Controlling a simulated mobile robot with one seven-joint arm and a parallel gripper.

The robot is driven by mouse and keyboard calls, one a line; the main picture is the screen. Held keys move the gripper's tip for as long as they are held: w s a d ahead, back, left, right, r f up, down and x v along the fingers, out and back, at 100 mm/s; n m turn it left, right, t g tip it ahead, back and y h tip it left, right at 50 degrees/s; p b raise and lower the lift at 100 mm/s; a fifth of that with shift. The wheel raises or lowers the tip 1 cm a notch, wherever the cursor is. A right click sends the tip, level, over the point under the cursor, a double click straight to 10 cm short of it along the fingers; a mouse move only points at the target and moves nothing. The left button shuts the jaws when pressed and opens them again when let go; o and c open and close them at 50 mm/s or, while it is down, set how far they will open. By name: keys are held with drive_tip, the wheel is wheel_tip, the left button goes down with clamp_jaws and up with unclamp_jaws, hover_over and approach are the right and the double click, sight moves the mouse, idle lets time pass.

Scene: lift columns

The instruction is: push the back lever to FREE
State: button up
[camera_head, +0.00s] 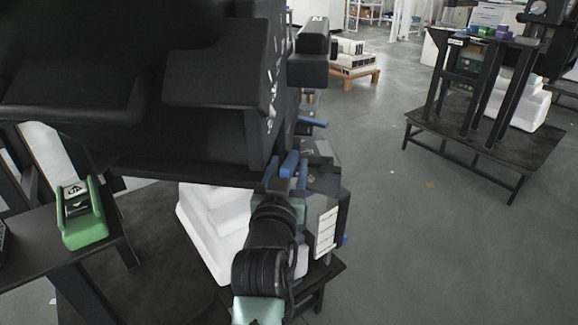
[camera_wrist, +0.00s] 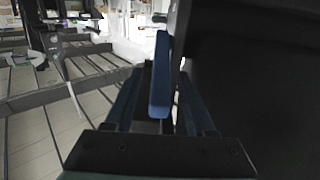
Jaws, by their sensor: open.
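My gripper (camera_head: 286,170) reaches up beside the dark column machine, with its blue fingers apart. In the wrist view my gripper (camera_wrist: 160,76) has one finger on each side of a long blue lever (camera_wrist: 160,88). The lever stands between the fingers, and I cannot tell whether either finger touches it. In the head view a blue bar between the fingers (camera_head: 290,163) appears to be this lever. Another blue lever (camera_head: 312,122) sticks out farther back on the machine. I cannot tell which lever is the back one, and no FREE mark is readable.
A large black body (camera_head: 215,90) fills the upper left of the head view. White stacked blocks (camera_head: 210,232) stand below it. A green holder (camera_head: 82,212) sits on a dark shelf at left.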

drive_tip(key=shift+w+d, duration=0.1)
drive_tip(key=shift+w, duration=0.6)
drive_tip(key=shift+c, duration=0.3)
clamp_jaws()
idle(0.8)
